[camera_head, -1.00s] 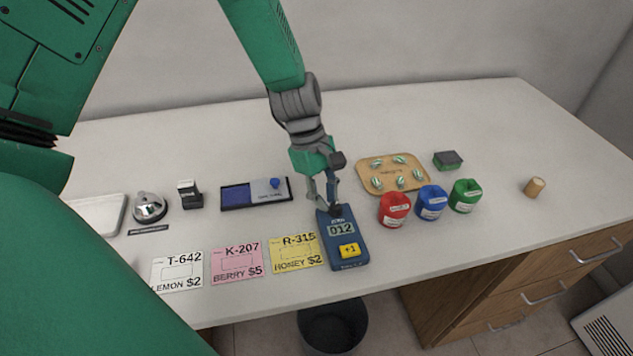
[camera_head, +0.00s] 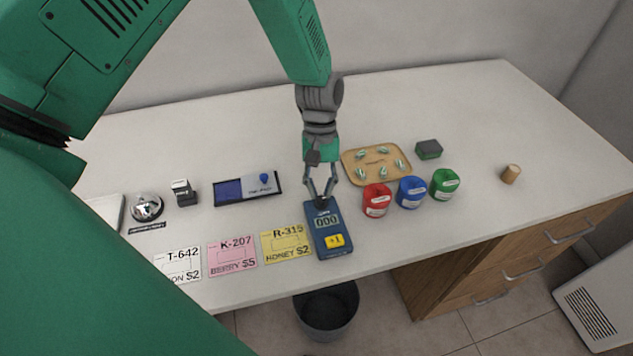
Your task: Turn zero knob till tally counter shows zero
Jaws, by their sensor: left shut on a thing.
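The blue tally counter (camera_head: 335,252) lies on the counter top near its front edge, and its display (camera_head: 326,221) reads 000. A yellow +1 button (camera_head: 334,240) sits below the display. The dark zero knob (camera_head: 321,203) is at the far end of the tally counter, mostly covered by my fingers. My left gripper (camera_head: 321,199) points down over that end, its fingers shut on the knob. My right gripper is not in view.
Red (camera_head: 376,201), blue (camera_head: 411,192) and green (camera_head: 444,184) containers stand close to the right. A wooden tray (camera_head: 349,159) with several wrapped pieces lies behind them. White, pink (camera_head: 232,254) and yellow (camera_head: 286,243) cards lie to the left. A dark bin (camera_head: 328,312) stands below the front edge.

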